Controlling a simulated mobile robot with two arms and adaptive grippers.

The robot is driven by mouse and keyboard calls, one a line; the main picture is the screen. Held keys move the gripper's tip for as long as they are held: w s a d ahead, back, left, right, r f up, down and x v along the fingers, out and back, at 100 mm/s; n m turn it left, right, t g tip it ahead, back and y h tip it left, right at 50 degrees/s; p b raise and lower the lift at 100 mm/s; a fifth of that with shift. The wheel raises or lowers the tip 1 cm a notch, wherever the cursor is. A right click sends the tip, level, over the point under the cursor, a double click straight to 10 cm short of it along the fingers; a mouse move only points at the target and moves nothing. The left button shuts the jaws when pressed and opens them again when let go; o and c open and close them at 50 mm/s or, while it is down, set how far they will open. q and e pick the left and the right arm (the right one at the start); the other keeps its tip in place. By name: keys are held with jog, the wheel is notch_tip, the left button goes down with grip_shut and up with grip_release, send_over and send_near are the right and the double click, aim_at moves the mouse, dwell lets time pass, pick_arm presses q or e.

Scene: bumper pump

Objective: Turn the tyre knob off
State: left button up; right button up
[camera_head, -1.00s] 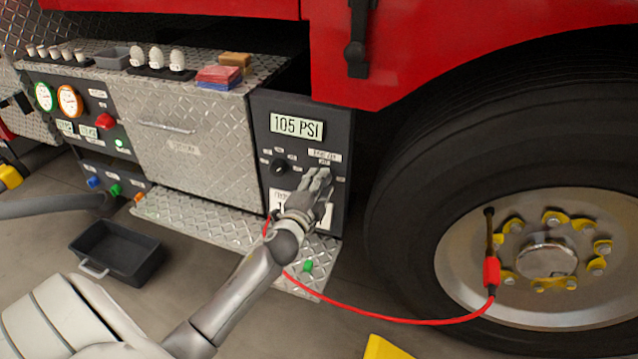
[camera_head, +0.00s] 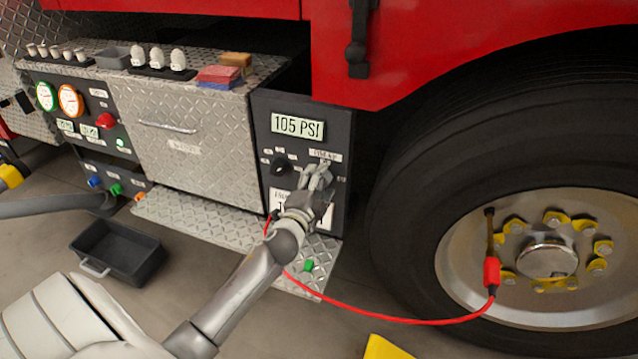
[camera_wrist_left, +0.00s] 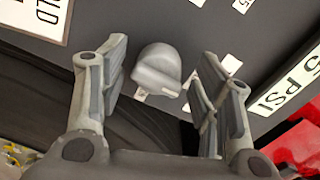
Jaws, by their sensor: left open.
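A grey rounded knob (camera_wrist_left: 158,68) stands out from the dark control panel (camera_wrist_left: 190,25) in the left wrist view. My left gripper (camera_wrist_left: 160,85) is open, with one finger on each side of the knob and gaps visible on both sides. In the head view my left gripper (camera_head: 318,177) is at the right part of the panel (camera_head: 262,110), below the 105 PSI display (camera_head: 297,126), and hides most of that knob. A black knob (camera_head: 282,166) sits on the panel to the left of the gripper. The small labels are too blurred to read surely.
A red hose (camera_head: 370,316) runs from the panel's foot to the tyre (camera_head: 405,190) on the right. A diamond-plate step (camera_head: 190,217) juts out below the panel. A black tray (camera_head: 117,252) lies on the floor at left.

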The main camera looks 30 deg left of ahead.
pick_arm(q)
jog(key=v, duration=1.2)
jog(key=shift+d, duration=0.1)
